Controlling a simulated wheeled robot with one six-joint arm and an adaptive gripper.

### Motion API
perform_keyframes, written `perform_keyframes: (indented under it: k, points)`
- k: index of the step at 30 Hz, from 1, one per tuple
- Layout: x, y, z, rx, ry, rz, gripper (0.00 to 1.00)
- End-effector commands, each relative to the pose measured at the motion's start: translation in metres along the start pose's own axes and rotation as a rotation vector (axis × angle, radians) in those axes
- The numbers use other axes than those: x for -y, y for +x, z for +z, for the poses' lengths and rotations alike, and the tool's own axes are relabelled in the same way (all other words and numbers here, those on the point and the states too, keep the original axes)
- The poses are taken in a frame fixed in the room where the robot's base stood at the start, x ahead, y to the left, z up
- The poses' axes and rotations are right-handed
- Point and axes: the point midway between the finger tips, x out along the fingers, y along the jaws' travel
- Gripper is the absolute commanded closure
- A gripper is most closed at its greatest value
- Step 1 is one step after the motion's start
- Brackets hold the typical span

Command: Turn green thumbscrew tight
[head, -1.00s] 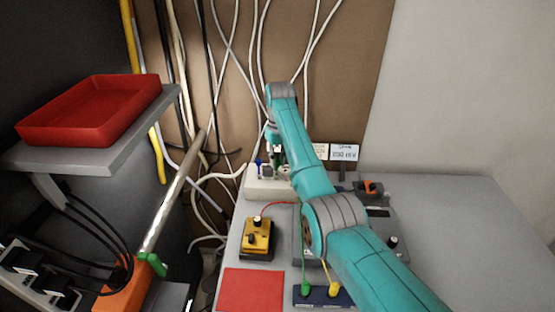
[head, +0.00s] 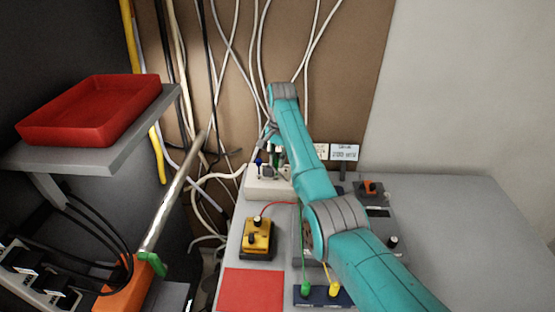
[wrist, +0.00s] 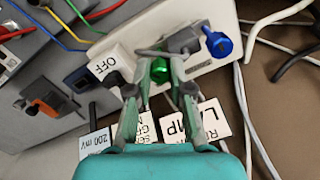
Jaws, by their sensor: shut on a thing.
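The green thumbscrew (wrist: 159,69) sits on the white block (wrist: 131,27) in the wrist view. My gripper (wrist: 161,76) reaches down over it, with one finger on each side, and is shut on it. In the head view, my gripper (head: 276,154) is at the white block (head: 263,186) at the back of the grey bench. My fingers and arm hide part of the thumbscrew, and its thread and seat cannot be seen.
A blue thumbscrew (wrist: 217,43) stands to the right on the same block, beside a grey clamp piece. A white OFF box (wrist: 108,66) and label cards (wrist: 205,123) are close to my fingers. Loose cables hang behind. The bench's right side (head: 465,220) is clear.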

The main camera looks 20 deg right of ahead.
Motion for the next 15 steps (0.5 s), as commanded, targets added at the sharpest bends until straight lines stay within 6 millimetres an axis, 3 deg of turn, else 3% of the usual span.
perform_keyframes:
  k: [15]
  points:
    - [0.0007,-0.0006,-0.0001,-0.005,0.382,-0.012,1.0]
